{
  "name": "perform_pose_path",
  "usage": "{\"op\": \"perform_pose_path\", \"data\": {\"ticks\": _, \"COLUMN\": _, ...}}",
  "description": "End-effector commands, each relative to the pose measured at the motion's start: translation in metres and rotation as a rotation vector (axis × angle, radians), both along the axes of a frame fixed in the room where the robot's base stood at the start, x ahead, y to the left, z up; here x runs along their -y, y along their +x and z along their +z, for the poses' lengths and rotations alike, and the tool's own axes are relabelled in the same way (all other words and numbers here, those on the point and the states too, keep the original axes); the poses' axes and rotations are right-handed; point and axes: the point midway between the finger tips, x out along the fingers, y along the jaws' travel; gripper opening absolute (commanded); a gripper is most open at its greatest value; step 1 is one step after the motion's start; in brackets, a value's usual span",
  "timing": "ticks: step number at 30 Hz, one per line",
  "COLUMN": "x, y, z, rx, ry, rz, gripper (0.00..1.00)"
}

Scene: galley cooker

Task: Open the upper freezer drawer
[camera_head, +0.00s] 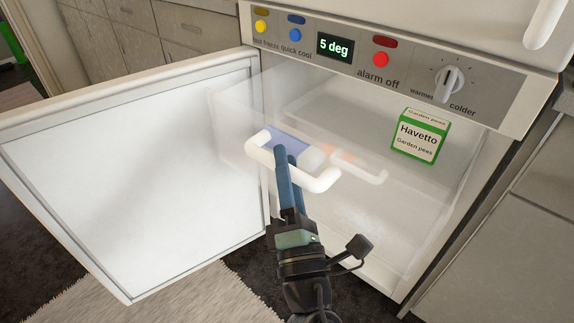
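The freezer compartment is open, with its white door (130,165) swung out to the left. Clear see-through drawers sit inside. The upper drawer's large white handle (319,184) is nearest to me, and the drawer seems to stand partly out of the compartment, though its clear walls are hard to make out. A second white handle (374,179) shows farther back. My gripper (284,150) reaches up from below. Its blue fingers cross the near handle's bar and hide part of it. I cannot tell whether they are closed around it.
A green and white peas box (417,141) stands inside at the right. A blue-violet item (300,147) shows behind the near handle. The control panel (410,68) runs above the opening. Grey cabinets (515,230) stand at the right, and a pale rug (205,295) lies below.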

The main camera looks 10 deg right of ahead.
Motion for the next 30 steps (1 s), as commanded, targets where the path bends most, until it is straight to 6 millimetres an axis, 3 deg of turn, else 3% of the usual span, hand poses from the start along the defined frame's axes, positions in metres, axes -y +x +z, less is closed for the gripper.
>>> {"op": "perform_pose_path", "data": {"ticks": 8, "x": -0.001, "y": -0.010, "z": -0.006, "rx": -0.001, "ry": 0.001, "rz": 0.001, "gripper": 0.39}}
{"op": "perform_pose_path", "data": {"ticks": 21, "x": -0.003, "y": -0.084, "z": -0.038, "rx": -0.004, "ry": 0.002, "rz": -0.001, "gripper": 0.39}}
{"op": "perform_pose_path", "data": {"ticks": 30, "x": -0.005, "y": -0.116, "z": -0.049, "rx": -0.003, "ry": 0.000, "rz": -0.002, "gripper": 0.39}}
